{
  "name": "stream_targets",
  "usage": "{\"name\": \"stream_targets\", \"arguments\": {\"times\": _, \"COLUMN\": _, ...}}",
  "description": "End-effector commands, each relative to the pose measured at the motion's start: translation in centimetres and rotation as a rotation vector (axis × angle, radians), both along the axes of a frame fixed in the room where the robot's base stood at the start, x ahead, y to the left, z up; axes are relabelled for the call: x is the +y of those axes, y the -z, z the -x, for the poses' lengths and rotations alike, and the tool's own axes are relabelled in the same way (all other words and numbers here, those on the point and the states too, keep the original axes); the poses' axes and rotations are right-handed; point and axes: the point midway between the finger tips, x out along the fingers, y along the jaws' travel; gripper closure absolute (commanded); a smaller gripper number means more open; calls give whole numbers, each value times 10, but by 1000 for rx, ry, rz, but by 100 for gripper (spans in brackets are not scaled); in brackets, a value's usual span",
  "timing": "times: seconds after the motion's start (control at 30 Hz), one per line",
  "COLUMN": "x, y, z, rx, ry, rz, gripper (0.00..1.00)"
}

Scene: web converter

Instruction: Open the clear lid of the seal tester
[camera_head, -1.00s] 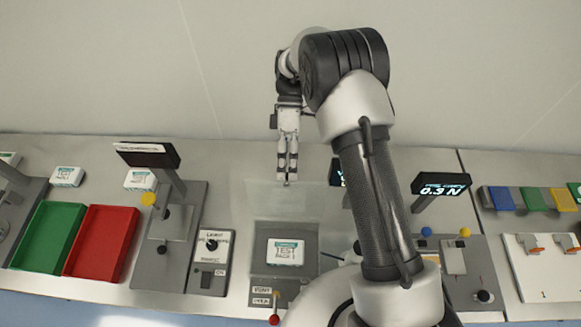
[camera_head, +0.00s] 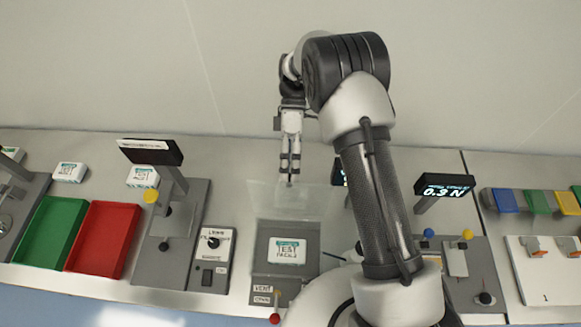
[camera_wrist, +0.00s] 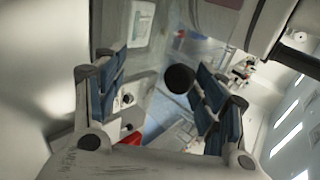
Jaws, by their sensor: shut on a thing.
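The seal tester (camera_head: 287,244) is a grey box on the bench with a white and green test pack (camera_head: 287,251) lying on it. Its clear lid (camera_head: 270,200) is raised and stands up from the rear edge, faint against the bench. My gripper (camera_head: 289,180) points down at the lid's upper edge and is shut on the lid. In the wrist view, a round black knob (camera_wrist: 179,79) shows between my two fingers. The exact contact is hard to make out there.
A red lever knob (camera_head: 275,319) is at the tester's front. Left are a switch box (camera_head: 212,262), a stand with a display (camera_head: 151,152), and red (camera_head: 103,239) and green (camera_head: 50,231) trays. Right is a display reading about 0.9 N (camera_head: 445,186). A wall rises behind the bench.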

Motion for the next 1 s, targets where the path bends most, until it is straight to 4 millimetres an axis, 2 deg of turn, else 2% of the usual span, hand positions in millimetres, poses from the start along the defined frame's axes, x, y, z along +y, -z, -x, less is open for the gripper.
{"name": "stream_targets", "arguments": {"times": 0.03, "x": -2, "y": 6, "z": 0, "rx": -4, "ry": -2, "rz": 5, "gripper": 54}}
{"name": "stream_targets", "arguments": {"times": 0.23, "x": -2, "y": 3, "z": -4, "rx": -6, "ry": -2, "rz": 4, "gripper": 55}}
{"name": "stream_targets", "arguments": {"times": 0.63, "x": -2, "y": -39, "z": -45, "rx": -5, "ry": 0, "rz": 2, "gripper": 55}}
{"name": "stream_targets", "arguments": {"times": 0.8, "x": -2, "y": -48, "z": -53, "rx": -2, "ry": -1, "rz": 1, "gripper": 55}}
{"name": "stream_targets", "arguments": {"times": 1.0, "x": -2, "y": -51, "z": -55, "rx": -1, "ry": 0, "rz": 0, "gripper": 55}}
